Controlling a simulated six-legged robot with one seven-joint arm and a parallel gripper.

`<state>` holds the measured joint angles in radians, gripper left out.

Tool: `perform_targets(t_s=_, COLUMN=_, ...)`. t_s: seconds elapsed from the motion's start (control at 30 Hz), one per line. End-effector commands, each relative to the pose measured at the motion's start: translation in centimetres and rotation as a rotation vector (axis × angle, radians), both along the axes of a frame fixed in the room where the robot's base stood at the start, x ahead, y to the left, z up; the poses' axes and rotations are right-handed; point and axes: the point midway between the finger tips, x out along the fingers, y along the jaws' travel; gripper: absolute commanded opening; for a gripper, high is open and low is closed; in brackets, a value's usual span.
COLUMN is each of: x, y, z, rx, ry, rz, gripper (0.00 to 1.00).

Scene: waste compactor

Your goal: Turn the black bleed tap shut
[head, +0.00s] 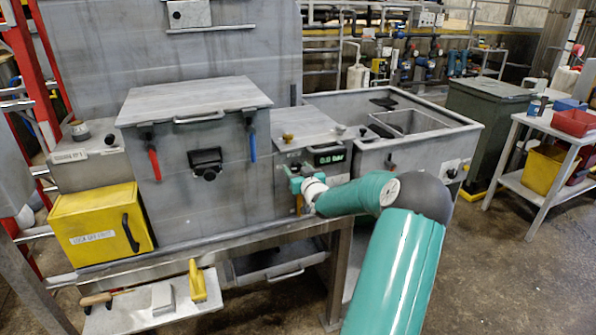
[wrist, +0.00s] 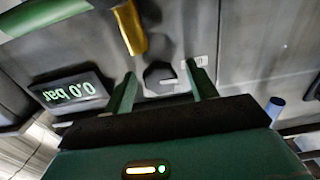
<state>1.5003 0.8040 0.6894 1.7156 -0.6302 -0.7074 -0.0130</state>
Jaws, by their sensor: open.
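The black bleed tap (wrist: 160,76) is a dark knob with a pale pointer mark, on the grey panel in the wrist view. My gripper (wrist: 163,88) is open, with one green finger on each side of the tap. I cannot tell whether the fingers touch it. In the head view my gripper (head: 297,179) is at the front of the grey pressure unit and hides the tap. A display reading 0.0 bar (head: 328,157) is right of the gripper; it shows upside down in the wrist view (wrist: 72,91).
The grey box (head: 207,175) to the left has a red handle (head: 154,164) and a blue handle (head: 252,145).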

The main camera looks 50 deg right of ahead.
Motion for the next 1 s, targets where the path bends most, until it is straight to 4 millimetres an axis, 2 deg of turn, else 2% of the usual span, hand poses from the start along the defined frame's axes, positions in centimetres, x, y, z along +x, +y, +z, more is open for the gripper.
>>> perform_targets(t_s=0.07, x=-0.04, y=-0.01, z=0.00, rx=0.000, ry=0.000, rz=0.000, gripper=0.57)
perform_targets(t_s=0.2, x=-0.06, y=-0.02, z=0.00, rx=0.000, ry=0.000, rz=-0.001, gripper=0.30)
perform_targets(t_s=0.3, x=-0.06, y=-0.01, z=0.00, rx=0.000, ry=0.000, rz=-0.001, gripper=0.15)
perform_targets(t_s=0.67, x=-0.07, y=0.00, z=0.02, rx=0.040, ry=-0.024, rz=-0.001, gripper=0.15)
perform_targets(t_s=1.0, x=-0.08, y=0.01, z=0.01, rx=0.226, ry=-0.134, rz=-0.001, gripper=0.15)
